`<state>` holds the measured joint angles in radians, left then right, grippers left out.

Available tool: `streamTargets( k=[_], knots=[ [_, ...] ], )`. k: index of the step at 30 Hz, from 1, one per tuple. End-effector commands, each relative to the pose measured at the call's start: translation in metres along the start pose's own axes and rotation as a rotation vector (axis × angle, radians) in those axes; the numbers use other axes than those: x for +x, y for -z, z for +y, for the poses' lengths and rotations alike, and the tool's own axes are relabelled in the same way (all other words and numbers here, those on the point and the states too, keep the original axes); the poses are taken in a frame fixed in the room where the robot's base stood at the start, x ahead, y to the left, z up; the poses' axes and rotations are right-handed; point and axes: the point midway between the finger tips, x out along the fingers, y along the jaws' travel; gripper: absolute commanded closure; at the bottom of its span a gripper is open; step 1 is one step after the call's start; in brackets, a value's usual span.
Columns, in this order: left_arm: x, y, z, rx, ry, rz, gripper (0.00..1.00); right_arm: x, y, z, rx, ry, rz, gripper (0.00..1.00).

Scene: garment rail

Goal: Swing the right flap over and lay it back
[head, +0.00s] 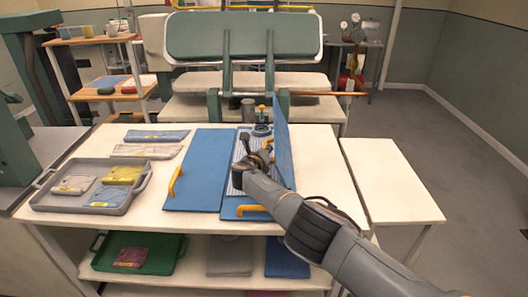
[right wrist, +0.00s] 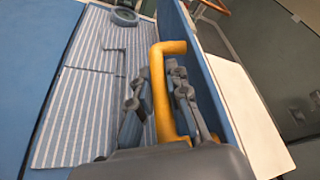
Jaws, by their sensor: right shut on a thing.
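The right flap (head: 284,150) of the blue folding board stands up steeply along the right side of the middle panel. It is also at the right in the right wrist view (right wrist: 205,75). My right gripper (head: 264,156) is shut on the flap's yellow handle (right wrist: 170,70), with one finger on each side of it. A blue-and-white striped garment (right wrist: 85,110) lies on the middle panel, partly hidden by my arm in the head view. The left flap (head: 200,165) lies flat, and the bottom flap (head: 232,207) lies flat in front. My left gripper is not in view.
A grey tray (head: 42,205) with folded cloths stands at the left, with more folded garments (head: 150,143) behind it. A white side table (head: 392,180) at the right is bare. A green press (head: 243,38) rises behind the board.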

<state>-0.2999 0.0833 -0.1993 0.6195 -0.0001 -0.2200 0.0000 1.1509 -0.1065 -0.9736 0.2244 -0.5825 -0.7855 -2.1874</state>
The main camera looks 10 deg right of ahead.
Motion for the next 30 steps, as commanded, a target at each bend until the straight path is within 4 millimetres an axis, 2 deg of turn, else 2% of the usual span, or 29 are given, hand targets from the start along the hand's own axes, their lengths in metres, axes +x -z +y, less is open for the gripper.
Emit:
streamTargets(
  k=[5,6,7,20,30],
  knots=[
    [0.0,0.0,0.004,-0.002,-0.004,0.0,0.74,0.001,0.004,-0.001,-0.002,0.003,0.006,1.0],
    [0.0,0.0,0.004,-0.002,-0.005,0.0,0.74,0.001,0.004,-0.001,-0.002,0.003,0.006,0.76],
    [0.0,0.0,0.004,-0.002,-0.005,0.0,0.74,0.001,0.004,-0.001,-0.002,0.003,0.006,0.74],
    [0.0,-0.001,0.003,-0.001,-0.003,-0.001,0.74,-0.001,0.002,0.001,-0.001,0.0,0.001,0.74],
    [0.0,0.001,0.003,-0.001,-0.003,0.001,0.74,-0.018,0.002,0.004,-0.001,-0.002,0.0,0.74]
  ],
)
